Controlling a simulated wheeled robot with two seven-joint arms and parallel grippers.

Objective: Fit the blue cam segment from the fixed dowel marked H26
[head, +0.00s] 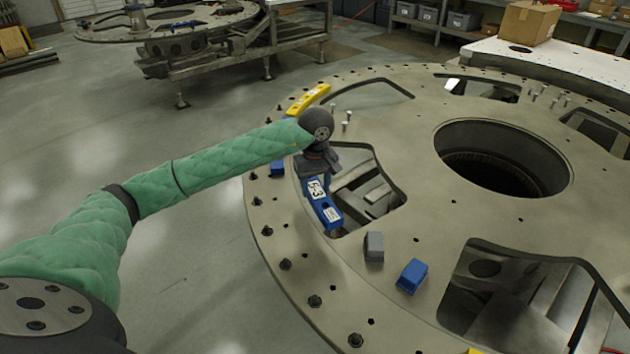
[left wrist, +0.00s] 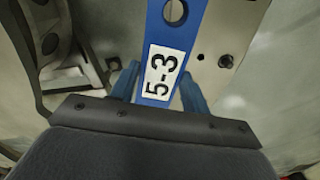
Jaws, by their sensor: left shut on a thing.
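The blue cam segment (head: 329,214) is a long bar with white labels, one reading 5-3. It slants over the left part of the turret plate (head: 330,270), by a cut-out. My left gripper (head: 317,178) is shut on its upper end. In the left wrist view, the blue fingers of the left gripper (left wrist: 158,88) lie on both sides of the blue cam segment (left wrist: 168,36) near the 5-3 label. I cannot tell whether the segment touches the plate. No H26 mark is readable. My right gripper is not in view.
A yellow segment (head: 308,99) lies on the plate rim beyond my gripper. Upright pins (head: 347,119) stand nearby. A grey block (head: 374,247) and a blue block (head: 412,277) are nearer. The plate has large cut-outs and a round central hole (head: 500,160).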

